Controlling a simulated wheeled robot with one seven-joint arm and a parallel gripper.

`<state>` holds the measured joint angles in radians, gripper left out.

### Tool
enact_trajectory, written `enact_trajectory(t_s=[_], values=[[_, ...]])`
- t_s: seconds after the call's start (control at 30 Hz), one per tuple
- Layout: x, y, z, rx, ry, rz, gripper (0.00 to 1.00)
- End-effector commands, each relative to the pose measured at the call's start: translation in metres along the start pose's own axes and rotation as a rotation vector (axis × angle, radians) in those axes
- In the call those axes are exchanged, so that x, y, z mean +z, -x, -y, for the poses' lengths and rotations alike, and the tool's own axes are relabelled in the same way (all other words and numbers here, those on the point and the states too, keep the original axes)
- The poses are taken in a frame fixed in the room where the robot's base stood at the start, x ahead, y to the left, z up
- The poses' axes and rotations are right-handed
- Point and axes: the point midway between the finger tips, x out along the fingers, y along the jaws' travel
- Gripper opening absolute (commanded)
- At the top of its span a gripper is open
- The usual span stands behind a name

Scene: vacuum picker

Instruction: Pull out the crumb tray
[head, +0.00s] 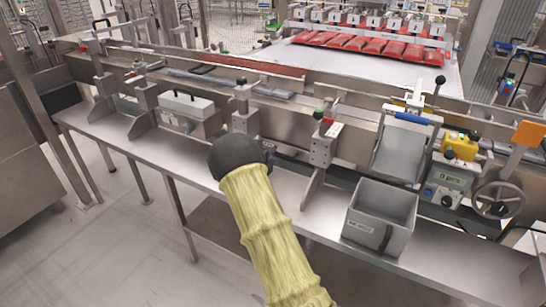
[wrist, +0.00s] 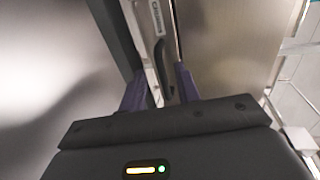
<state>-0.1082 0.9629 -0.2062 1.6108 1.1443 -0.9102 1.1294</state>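In the wrist view, the crumb tray shows as a narrow pale front (wrist: 147,40) with a printed label, partly readable as crumbs. Its dark handle (wrist: 160,68) lies between the two dark purple fingers of my gripper (wrist: 160,92). The fingers stand apart, with a gap visible beside the handle, so the gripper looks open; contact cannot be told.
A grey open bin (head: 380,218) stands on the steel bench (head: 290,190) at right, near a tilted grey chute (head: 402,148) and a handwheel (head: 498,200). Metal posts with knobs (head: 323,140) rise along the conveyor. Red packs (head: 375,46) lie at the back. The floor at left is clear.

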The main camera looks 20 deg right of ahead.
Motion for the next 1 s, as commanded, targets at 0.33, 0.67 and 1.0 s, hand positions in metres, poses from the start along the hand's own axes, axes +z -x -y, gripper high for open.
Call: enact_trajectory(t_s=[0.33,0.67,1.0], values=[[0.001,-0.024,0.0,0.001,0.0,0.002,0.33],[0.001,-0.023,0.0,0.001,0.0,0.001,0.0],[0.001,-0.021,-0.001,0.001,0.0,0.001,0.0]])
